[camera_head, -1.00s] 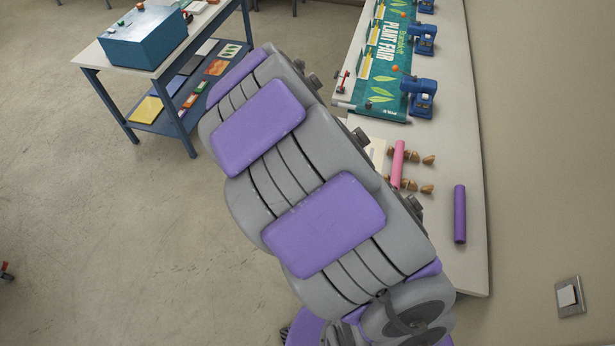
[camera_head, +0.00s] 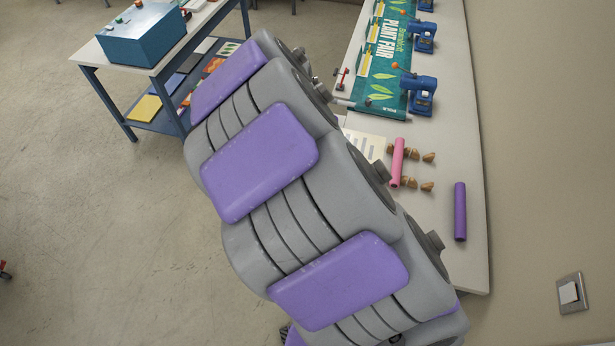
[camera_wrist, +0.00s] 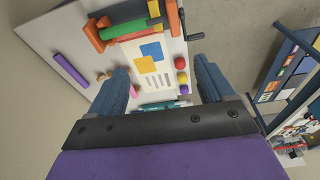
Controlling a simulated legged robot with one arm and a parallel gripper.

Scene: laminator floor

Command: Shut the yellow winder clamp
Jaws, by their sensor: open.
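My gripper (camera_wrist: 161,66) is open and empty in the wrist view, its two blue fingers spread wide. Between and beyond the fingers lies a white printed sheet (camera_wrist: 152,82) with blue and yellow squares, coming off a roller machine with a green roller (camera_wrist: 130,27) and orange end parts (camera_wrist: 92,35). Red and yellow round knobs (camera_wrist: 181,77) stand in a row right of the sheet. I cannot make out for certain which part is the yellow winder clamp. In the head view my arm hides the gripper and the near part of the bench.
The long bench (camera_head: 445,150) along the wall bears a green banner (camera_head: 385,75), blue clamps (camera_head: 419,95), a pink roll (camera_head: 397,162) and a purple roll (camera_head: 460,211). A blue-framed table (camera_head: 88,58) with a blue box stands at the back left.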

